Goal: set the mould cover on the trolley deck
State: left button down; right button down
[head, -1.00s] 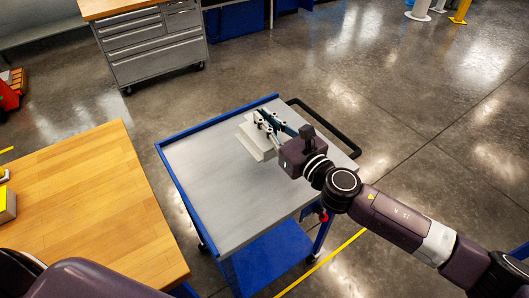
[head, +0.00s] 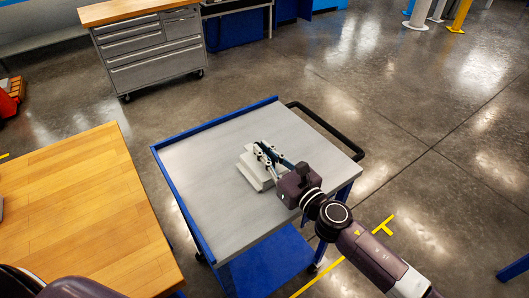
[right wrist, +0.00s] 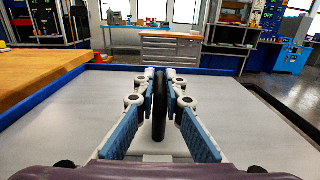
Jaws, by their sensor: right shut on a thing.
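The mould cover (head: 252,174) is a pale, flat block with a dark upright handle (right wrist: 160,105), which shows in the right wrist view. My right gripper (head: 263,148) is shut on the handle from above, its blue-padded fingers (right wrist: 160,80) on either side. The cover is over the middle of the trolley deck (head: 214,214), low and about level. I cannot tell whether its underside touches the deck. The fingers hide part of the cover. My left gripper is out of view.
The grey deck is otherwise bare, with a raised blue rim (head: 180,205) on its left and far sides. A black push handle (head: 335,133) stands at the right. A wooden bench (head: 75,215) is at the left. A grey drawer cabinet (head: 150,50) stands behind.

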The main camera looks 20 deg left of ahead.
jog(key=shift+r, duration=0.1)
jog(key=c, duration=2.5)
grip_release()
jog(key=shift+f, duration=0.2)
jog(key=o, duration=0.5)
jog(key=shift+r, duration=0.25)
jog(key=shift+s+d+f, duration=0.15)
jog(key=shift+s+d, duration=0.1)
jog(key=shift+d, duration=0.05)
jog(key=v, duration=1.1)
jog(key=shift+s+d+b, duration=0.15)
jog(key=shift+b, duration=0.15)
